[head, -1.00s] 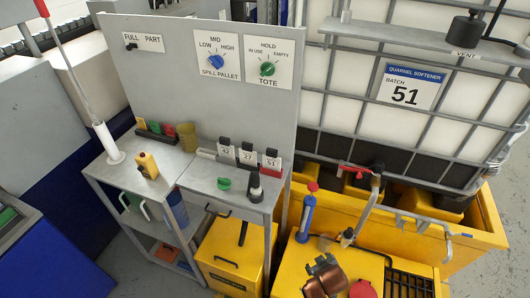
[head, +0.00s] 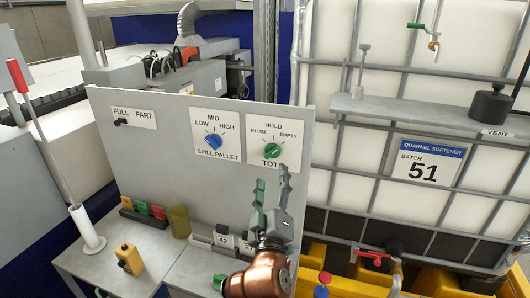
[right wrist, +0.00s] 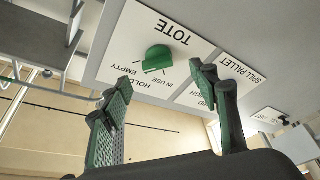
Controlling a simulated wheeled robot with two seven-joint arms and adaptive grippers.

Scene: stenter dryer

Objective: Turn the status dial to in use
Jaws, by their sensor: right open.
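The green status dial (head: 272,151) sits on the white TOTE plate (head: 292,146) on the grey upright panel, under the labels HOLD, IN USE and EMPTY. I cannot tell surely which label it points to. My right gripper (head: 272,178) is open and empty, just below and in front of the plate, its fingers pointing up. In the right wrist view the dial (right wrist: 160,59) shows upside down beyond and between the two open green-padded fingers (right wrist: 160,77), apart from them. My left gripper is not in view.
The blue SPILL PALLET dial (head: 213,141) is left of the TOTE plate. A FULL/PART switch (head: 120,122) is further left. Numbered blocks (head: 223,240) and an olive cup (head: 179,222) stand on the shelf below. A caged tank (head: 375,170) stands at the right.

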